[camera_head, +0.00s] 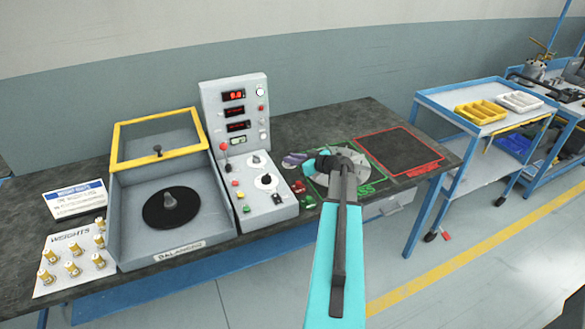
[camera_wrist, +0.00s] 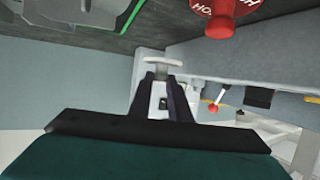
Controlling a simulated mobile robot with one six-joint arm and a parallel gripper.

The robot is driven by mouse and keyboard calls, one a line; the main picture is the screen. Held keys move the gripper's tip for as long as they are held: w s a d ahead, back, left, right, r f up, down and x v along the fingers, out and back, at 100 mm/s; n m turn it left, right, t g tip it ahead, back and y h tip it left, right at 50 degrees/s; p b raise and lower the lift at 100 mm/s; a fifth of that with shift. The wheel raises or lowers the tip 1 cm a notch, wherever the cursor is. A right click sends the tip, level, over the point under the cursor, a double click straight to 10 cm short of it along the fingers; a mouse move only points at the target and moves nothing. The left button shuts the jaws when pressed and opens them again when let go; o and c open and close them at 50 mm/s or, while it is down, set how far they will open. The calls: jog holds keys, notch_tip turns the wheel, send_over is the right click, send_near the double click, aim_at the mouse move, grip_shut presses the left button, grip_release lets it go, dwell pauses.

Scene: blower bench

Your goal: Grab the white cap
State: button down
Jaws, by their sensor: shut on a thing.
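In the wrist view, my gripper (camera_wrist: 162,80) is shut on a pale white piece with a wide, flat top, which looks like the white cap (camera_wrist: 160,59). The cap's top sticks out past the fingertips, and its lower part is between the fingers. In the head view, my arm reaches over the bench at the green-outlined area, right of the grey control console (camera_head: 248,140).
A red knob (camera_wrist: 225,18) is close above right of my gripper in the wrist view. The balancing machine (camera_head: 168,205) and a weights board (camera_head: 75,262) stand left. The red-outlined area (camera_head: 400,150) is clear. A blue cart (camera_head: 440,98) with trays stands right.

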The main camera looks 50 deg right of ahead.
jog(key=shift+r+b, duration=0.6)
jog(key=shift+r, duration=1.75)
